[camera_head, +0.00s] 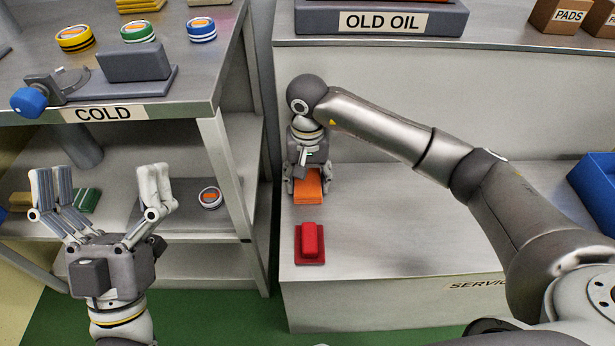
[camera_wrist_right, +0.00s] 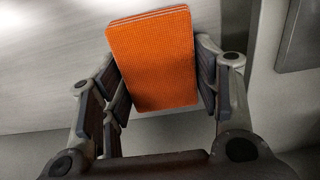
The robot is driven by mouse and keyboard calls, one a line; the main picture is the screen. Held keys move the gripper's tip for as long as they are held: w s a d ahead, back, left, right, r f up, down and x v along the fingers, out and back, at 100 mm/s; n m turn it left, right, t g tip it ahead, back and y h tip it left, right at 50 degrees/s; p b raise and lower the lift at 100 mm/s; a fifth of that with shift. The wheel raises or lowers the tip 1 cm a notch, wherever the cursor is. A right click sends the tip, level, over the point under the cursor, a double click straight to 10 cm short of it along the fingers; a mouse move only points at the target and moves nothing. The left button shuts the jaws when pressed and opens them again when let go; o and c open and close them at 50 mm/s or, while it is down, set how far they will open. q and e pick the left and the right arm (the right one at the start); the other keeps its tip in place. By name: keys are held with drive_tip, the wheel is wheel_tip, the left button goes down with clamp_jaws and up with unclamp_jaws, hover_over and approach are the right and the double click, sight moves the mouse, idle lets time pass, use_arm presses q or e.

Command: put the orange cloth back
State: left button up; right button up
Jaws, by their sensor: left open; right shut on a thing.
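The orange cloth (camera_head: 308,187) is a folded stack at the left part of the grey service bench (camera_head: 400,240). My right gripper (camera_head: 308,185) points down at it and is shut on it. In the right wrist view the cloth (camera_wrist_right: 153,62) sits between the two fingers of my right gripper (camera_wrist_right: 158,85). Whether the cloth touches the bench top cannot be told. My left gripper (camera_head: 103,190) is open and empty, pointing up in front of the left shelf unit.
A red block on a red base (camera_head: 310,243) lies just in front of the cloth. An OLD OIL tray (camera_head: 380,20) stands on the raised shelf behind. A blue bin (camera_head: 597,190) is at the right. The COLD shelf (camera_head: 190,100) holds tape-like rolls and a vise-like tool. The bench middle is clear.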

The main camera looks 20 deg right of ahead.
drive_tip(key=o, duration=1.2)
drive_tip(key=shift+c, duration=0.2)
